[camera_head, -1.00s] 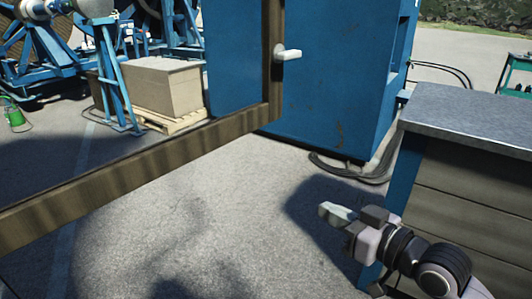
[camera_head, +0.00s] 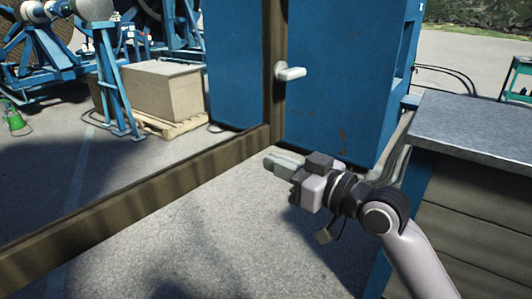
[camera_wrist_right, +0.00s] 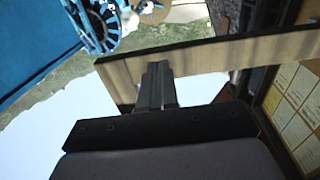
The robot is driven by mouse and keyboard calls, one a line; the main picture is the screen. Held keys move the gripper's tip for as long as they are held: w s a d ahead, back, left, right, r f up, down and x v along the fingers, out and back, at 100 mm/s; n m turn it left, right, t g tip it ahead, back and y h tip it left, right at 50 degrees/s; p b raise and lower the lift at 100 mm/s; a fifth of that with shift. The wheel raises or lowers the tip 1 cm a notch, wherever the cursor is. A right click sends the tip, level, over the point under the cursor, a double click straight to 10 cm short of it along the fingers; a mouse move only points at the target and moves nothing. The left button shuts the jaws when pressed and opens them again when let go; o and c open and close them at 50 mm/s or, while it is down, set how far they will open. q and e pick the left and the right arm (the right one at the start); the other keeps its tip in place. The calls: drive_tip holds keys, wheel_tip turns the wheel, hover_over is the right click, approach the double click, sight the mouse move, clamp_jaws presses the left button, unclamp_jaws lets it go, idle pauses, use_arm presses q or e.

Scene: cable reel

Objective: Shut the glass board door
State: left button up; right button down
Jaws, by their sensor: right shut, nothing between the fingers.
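The glass door has a brown wooden frame (camera_head: 150,195) and a white handle (camera_head: 290,73) on its upright edge. It stands open at an angle across the left of the head view, and the yard shows through its pane. My right gripper (camera_head: 270,163) is shut and empty, just right of the frame's lower corner and below the handle. In the right wrist view its closed fingers (camera_wrist_right: 155,82) overlap a wooden frame bar (camera_wrist_right: 215,62); I cannot tell whether they touch it. My left gripper is not in view.
A grey-topped bench (camera_head: 470,125) stands close at the right, beside my right arm. A tall blue cabinet (camera_head: 340,100) stands behind the door edge. Papers (camera_wrist_right: 293,105) show on a board in the right wrist view. The paved floor (camera_head: 220,240) below the door is clear.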

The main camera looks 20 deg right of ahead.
sight(253, 154)
drive_tip(key=shift+x, duration=1.6)
